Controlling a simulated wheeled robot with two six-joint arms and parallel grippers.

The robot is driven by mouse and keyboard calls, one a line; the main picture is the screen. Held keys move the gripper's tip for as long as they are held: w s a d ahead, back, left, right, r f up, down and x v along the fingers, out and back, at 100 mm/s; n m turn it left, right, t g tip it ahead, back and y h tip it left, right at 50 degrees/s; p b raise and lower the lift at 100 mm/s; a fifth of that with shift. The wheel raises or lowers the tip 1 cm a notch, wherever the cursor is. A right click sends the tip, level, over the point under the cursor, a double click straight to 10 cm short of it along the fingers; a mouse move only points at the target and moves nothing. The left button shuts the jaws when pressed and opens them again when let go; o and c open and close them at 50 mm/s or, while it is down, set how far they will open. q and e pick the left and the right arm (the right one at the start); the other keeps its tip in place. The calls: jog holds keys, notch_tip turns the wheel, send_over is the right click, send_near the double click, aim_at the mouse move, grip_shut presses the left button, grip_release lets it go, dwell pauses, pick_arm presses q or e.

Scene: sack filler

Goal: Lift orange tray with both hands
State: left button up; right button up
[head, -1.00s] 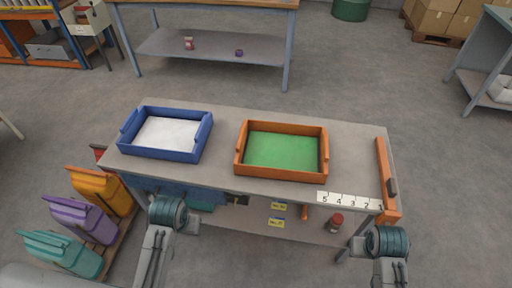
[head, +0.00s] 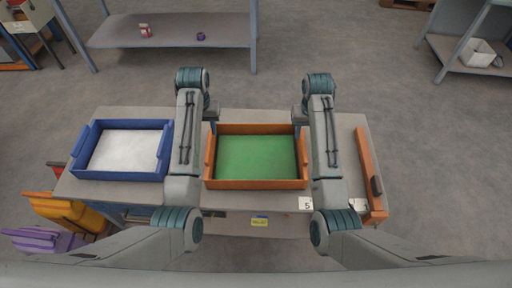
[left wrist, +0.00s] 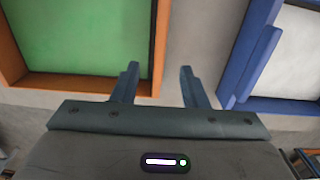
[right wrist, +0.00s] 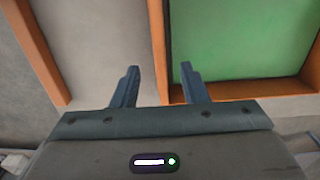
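The orange tray (head: 257,185), with a flat green inside, sits on the grey bench between my two arms. My left gripper (head: 211,128) is at its left side and my right gripper (head: 302,128) at its right side, both near the far corners. In the left wrist view the left gripper (left wrist: 158,75) is open, and the orange side wall (left wrist: 160,40) shows between its fingers. In the right wrist view the right gripper (right wrist: 159,75) is open, with the other orange side wall (right wrist: 158,45) between its fingers. I cannot tell whether the fingers touch the walls.
A blue tray (head: 120,178) with white contents stands left of the orange tray, close to my left arm. An orange bar (head: 370,170) with a dark handle lies along the bench's right end.

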aim_at(208, 145)
pick_arm(q)
jog(key=shift+s+r, duration=0.4)
jog(key=shift+s, duration=0.3)
pick_arm(e)
jog(key=shift+s+r, duration=0.4)
jog(key=shift+s, duration=0.25)
pick_arm(q)
jog(key=f, duration=1.1)
jog(key=shift+w+f, duration=0.15)
jog(key=shift+w, duration=0.2)
pick_arm(e)
jog(key=f, duration=1.1)
jog(key=shift+w+f, duration=0.2)
jog(key=shift+w, duration=0.1)
pick_arm(q)
grip_shut()
pick_arm(e)
grip_shut()
jog(key=shift+r, duration=0.1)
